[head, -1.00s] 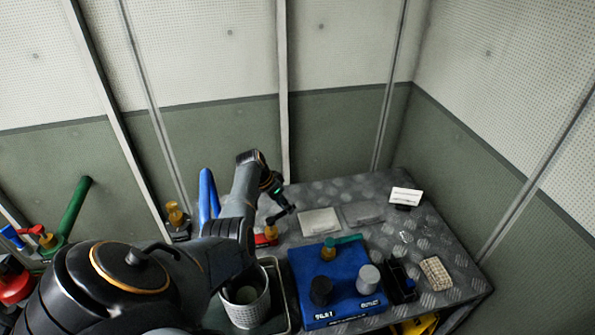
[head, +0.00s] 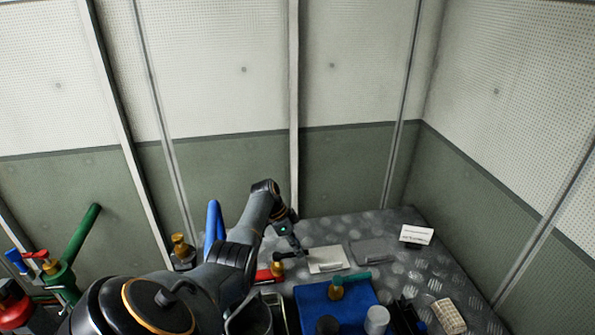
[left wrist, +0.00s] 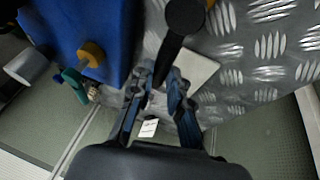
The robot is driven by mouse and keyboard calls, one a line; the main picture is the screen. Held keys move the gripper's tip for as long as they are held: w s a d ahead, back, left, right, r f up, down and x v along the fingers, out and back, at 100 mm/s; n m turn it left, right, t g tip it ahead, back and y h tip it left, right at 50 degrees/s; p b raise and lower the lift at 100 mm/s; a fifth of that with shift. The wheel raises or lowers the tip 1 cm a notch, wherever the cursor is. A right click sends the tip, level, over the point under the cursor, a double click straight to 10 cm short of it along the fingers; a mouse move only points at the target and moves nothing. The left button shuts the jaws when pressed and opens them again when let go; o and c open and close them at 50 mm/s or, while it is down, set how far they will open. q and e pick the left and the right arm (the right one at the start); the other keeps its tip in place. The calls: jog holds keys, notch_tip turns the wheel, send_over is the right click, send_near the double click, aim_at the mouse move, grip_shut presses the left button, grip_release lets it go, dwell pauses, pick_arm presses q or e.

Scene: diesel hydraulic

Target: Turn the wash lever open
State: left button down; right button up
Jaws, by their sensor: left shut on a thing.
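A black lever-like bar (head: 288,254) with a round end stands over a small brass post (head: 278,268) by a red block, left of the blue box (head: 312,306). My left gripper (head: 302,250) is shut on the bar's far end. The left wrist view shows the bar (left wrist: 174,50) running from its round black end into my left fingers (left wrist: 160,92). No lettering on it is legible, so I cannot confirm that it is the wash lever. Another brass valve with a teal handle (head: 354,276) sits on the blue box. My right gripper is not in view.
A pale plate (head: 328,260) and a grey plate (head: 372,252) lie flat on the metal bench. A white card (head: 417,234) stands at the back right. A blue upright handle (head: 214,222) and a green pipe (head: 80,238) rise to the left.

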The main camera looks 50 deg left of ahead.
pick_arm(q)
jog(key=shift+d, duration=0.1)
jog(key=c, duration=1.3)
grip_release()
jog(key=shift+r, duration=0.1)
jog(key=shift+r, duration=0.25)
notch_tip(320, 180, up, 9)
jog(key=shift+r, duration=0.15)
